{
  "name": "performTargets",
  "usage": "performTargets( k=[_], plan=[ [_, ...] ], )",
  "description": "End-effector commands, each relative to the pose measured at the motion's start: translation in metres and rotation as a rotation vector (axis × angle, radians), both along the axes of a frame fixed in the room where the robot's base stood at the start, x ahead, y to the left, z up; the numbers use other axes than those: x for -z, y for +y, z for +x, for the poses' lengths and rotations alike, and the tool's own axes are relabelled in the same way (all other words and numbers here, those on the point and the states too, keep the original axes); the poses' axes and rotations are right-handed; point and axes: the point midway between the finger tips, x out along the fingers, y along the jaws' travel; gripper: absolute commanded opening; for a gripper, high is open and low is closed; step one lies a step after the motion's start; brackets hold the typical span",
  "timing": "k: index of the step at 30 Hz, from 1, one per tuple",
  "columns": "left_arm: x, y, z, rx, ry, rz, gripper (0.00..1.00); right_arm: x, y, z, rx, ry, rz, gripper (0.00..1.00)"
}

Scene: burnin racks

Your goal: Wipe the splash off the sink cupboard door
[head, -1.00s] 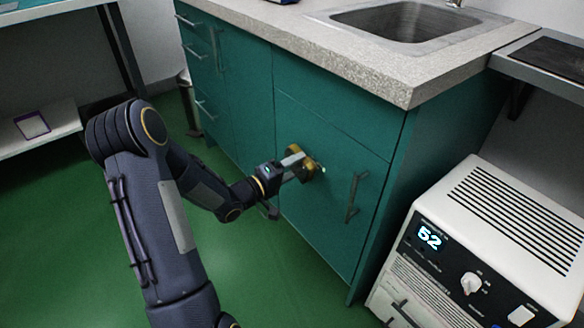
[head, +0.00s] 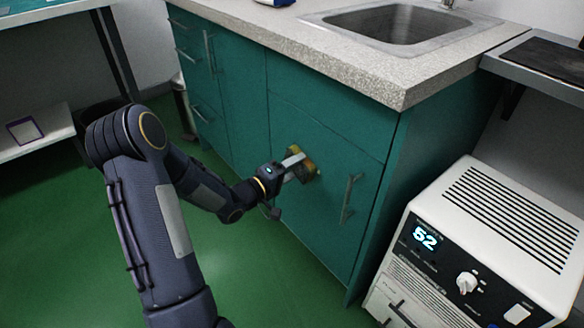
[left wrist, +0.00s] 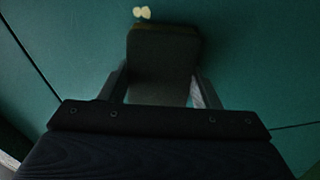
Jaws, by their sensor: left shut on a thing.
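The teal sink cupboard door (head: 325,219) has a vertical bar handle (head: 350,198) on its right side. My left gripper (head: 299,167) is shut on a yellow-and-dark sponge (head: 308,170) at the upper middle of the door. In the left wrist view, the sponge (left wrist: 160,62) sits between the two fingers, close to the door face; I cannot tell whether it touches. The splash (left wrist: 141,12), a small pale-yellow pair of spots, shows just beyond the sponge's far edge. In the head view it is mostly hidden. My right gripper is out of view.
A speckled worktop (head: 330,62) with a steel sink (head: 400,22) overhangs the cupboard. A white unit (head: 480,240) reading 52 stands close to the cupboard's right. A white shelf (head: 45,132) is at the left. The green floor (head: 255,275) before the door is clear.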

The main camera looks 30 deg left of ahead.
Motion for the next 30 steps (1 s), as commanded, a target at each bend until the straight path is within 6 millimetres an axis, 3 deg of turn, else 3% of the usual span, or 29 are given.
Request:
performTargets(
  k=[7, 17, 30],
  plan=[
    [0.0, -0.022, -0.01, 0.004, 0.0, -0.002, 0.2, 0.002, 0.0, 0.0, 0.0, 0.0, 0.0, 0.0],
    [0.0, -0.034, -0.015, 0.002, -0.001, -0.001, 0.2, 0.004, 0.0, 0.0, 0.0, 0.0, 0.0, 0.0],
    [0.0, -0.066, -0.025, 0.003, -0.001, -0.001, 0.2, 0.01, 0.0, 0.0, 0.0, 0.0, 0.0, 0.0]
  ],
)
